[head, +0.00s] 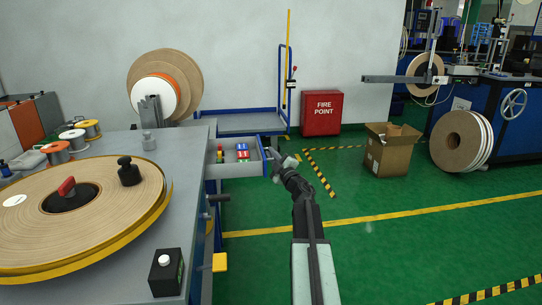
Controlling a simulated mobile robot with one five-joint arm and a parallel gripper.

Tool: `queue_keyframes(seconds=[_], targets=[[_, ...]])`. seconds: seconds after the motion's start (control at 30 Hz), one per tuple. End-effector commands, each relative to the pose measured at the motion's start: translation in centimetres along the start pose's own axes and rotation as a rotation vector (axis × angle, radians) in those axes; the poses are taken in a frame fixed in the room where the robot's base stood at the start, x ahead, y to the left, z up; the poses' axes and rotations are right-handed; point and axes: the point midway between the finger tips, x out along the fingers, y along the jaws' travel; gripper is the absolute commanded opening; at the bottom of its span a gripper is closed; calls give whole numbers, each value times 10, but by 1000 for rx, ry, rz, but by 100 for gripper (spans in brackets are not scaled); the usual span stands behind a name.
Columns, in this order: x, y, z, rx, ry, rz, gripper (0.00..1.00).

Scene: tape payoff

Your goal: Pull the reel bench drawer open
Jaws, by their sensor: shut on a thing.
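The reel bench (130,150) stands at the left with a large tape reel (95,220) on top. Its grey drawer (240,169) sticks out from the bench's right side, and small red, blue and yellow items show inside it. My gripper (277,164) is at the outer face of the drawer, shut on the drawer handle. The handle itself is mostly hidden by the fingers. My arm reaches up to it from the lower middle.
A blue-framed cart (240,122) stands behind the drawer. A red fire point box (322,113) is by the wall. An open cardboard box (390,152) stands at the right. Green floor right of the bench is mostly clear. A yellow pedal-like part (220,262) juts from the bench.

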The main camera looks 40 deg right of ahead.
Motion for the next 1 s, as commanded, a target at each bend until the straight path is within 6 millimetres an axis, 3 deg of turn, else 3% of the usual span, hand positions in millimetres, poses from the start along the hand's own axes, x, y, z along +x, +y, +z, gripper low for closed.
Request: queue_keyframes(seconds=[0.07, 0.1, 0.13, 0.5, 0.67, 0.9, 1.0], targets=[[2, -1, -2, 1, 2, 0, 0], [2, -1, -2, 1, 3, -1, 15], [3, -2, -3, 1, 3, -1, 18], [-2, -3, -4, 1, 5, -2, 18], [-23, -4, -4, 1, 4, -2, 18], [-69, -5, -4, 0, 4, -2, 18], [-75, -4, -4, 1, 5, -2, 18]])
